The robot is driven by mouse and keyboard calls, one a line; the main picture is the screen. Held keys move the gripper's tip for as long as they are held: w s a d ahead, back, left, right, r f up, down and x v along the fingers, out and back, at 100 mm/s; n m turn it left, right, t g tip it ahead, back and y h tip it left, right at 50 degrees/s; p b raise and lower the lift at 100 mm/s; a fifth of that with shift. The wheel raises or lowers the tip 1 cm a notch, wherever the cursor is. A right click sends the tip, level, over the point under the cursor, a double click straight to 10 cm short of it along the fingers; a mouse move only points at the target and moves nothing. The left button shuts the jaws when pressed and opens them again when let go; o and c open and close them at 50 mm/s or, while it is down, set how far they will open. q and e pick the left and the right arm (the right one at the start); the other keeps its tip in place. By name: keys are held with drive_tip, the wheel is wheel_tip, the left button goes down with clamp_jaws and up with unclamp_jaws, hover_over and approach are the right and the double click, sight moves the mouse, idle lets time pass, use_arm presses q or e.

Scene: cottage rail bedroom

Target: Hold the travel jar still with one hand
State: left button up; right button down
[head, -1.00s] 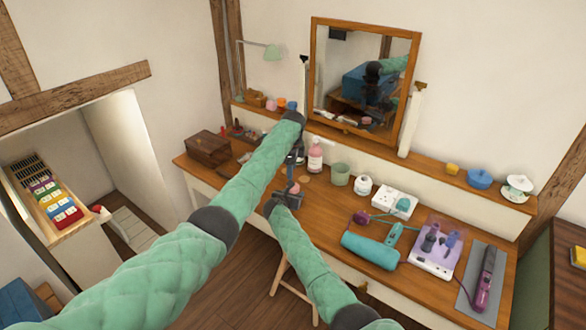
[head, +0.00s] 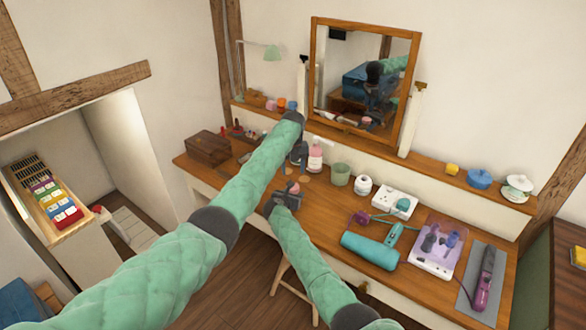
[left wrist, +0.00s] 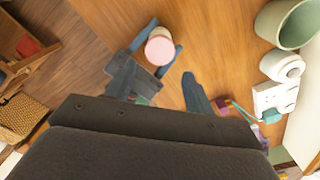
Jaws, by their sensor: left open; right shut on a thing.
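The travel jar (head: 294,187), small with a round pink top and a paler side, is between the fingers of my right gripper (head: 286,194), which is shut on it near the table's front edge. The left wrist view shows the jar's pink top (left wrist: 159,50) from above, with the right gripper's blue fingers on both sides. My left gripper (head: 299,157) is open and empty, just beyond and above the jar, apart from it. One left finger shows clearly in the left wrist view; the other is hard to separate from the right gripper.
On the wooden table (head: 325,205), a pink bottle (head: 315,157), a green cup (head: 340,174) and a white jar (head: 363,185) stand right of my left gripper. A wooden box (head: 208,148) is at the left end. A mirror stands behind.

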use_arm(q)
drive_tip(key=shift+f, duration=4)
drive_tip(key=c, duration=0.8)
drive_tip(key=n, duration=0.6)
drive_tip(key=shift+n, duration=0.3)
